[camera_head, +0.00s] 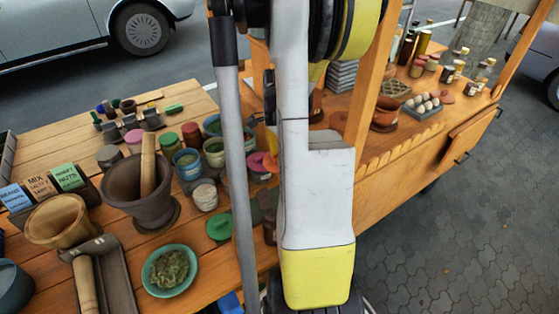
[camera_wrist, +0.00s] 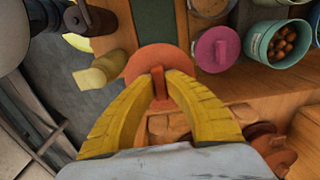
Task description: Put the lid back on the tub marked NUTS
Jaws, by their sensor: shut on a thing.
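A round orange-red lid (camera_wrist: 145,63) with an upright fin handle is in the wrist view. My gripper (camera_wrist: 160,76) has its yellow fingers closed on that handle. An open teal tub (camera_wrist: 259,42) with brown nut-like pieces is at the upper right of the wrist view. No NUTS marking is readable on any tub. In the head view my arm hides most of the gripper and the lid. Open tubs, a blue one (camera_head: 187,170) and a pale green one (camera_head: 214,158), stand left of my arm.
A pink-lidded tub (camera_wrist: 217,48) stands between the held lid and the teal tub. A green lid (camera_head: 219,227), mortar (camera_head: 140,205), wooden bowl (camera_head: 62,236) and green bowl of herbs (camera_head: 169,286) crowd the table. A wooden post (camera_head: 376,90) rises right of my arm.

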